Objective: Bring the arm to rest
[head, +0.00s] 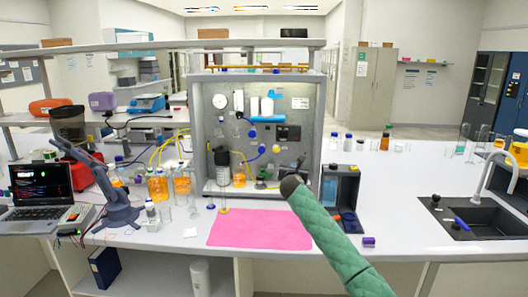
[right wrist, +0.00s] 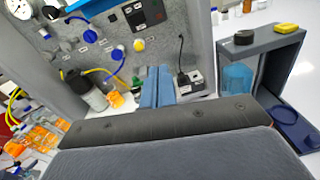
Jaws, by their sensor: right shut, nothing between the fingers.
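My right arm comes in from the lower right in the head view, in a green quilted sleeve with a dark end, in front of the membrane rig (head: 202,130). In the right wrist view my right gripper (right wrist: 157,92) has its two blue-grey fingers together with nothing between them. It points at the lower part of the rig's grey panel (right wrist: 185,25), near a small black-and-white device (right wrist: 190,84). Its exact gap to the rig is hard to tell. In the head view the fingers are largely hidden by the arm's end. My left gripper is not in view.
A pink mat (head: 260,230) lies clear at the bench front. A dark open-fronted box (head: 340,190) stands right of the rig. Orange bottles (head: 157,187), a small blue-grey desktop arm (head: 118,212) and a laptop (head: 40,190) stand left. A sink (head: 470,220) is far right.

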